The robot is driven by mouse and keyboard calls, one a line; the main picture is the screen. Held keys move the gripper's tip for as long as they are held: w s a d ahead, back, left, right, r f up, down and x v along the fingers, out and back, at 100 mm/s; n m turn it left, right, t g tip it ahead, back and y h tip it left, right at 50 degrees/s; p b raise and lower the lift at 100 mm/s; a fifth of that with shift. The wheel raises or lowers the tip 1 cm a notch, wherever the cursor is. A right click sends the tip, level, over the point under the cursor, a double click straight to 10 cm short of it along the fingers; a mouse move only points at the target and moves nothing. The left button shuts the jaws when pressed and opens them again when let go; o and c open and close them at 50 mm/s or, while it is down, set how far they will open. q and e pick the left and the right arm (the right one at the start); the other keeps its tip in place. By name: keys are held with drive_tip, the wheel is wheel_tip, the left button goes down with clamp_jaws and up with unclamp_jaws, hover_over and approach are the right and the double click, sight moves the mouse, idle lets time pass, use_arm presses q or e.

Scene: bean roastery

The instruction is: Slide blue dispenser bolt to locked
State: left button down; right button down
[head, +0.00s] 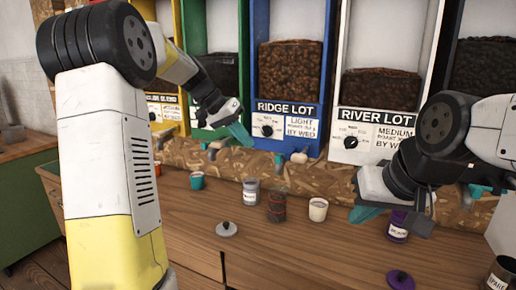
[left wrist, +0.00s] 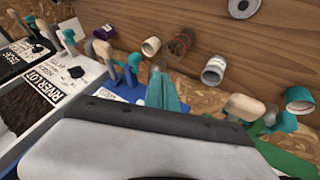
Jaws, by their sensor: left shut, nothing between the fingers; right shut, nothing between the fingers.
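The blue dispenser (head: 289,80), labelled RIDGE LOT, holds brown beans behind its window. Its outlet and bolt hardware (head: 280,160), with a blue piece and a pale knob (head: 299,157), sits under the label panel; I cannot tell the bolt's position. My left gripper (head: 241,135) is shut and empty, its teal fingertips at the lower left of the blue dispenser, left of that hardware. My right gripper (head: 366,213) is shut and empty over the counter's right side.
The white RIVER LOT dispenser (head: 377,130) stands right of the blue one, a green one (head: 200,36) left. On the wooden counter (head: 300,250) are a teal cup (head: 197,180), a grey jar (head: 251,191), a dark patterned can (head: 277,206), a white cup (head: 318,209) and a purple jar (head: 398,228).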

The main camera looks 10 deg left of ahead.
use_arm(q)
drive_tip(key=v, duration=0.5)
drive_tip(key=shift+r, duration=0.1)
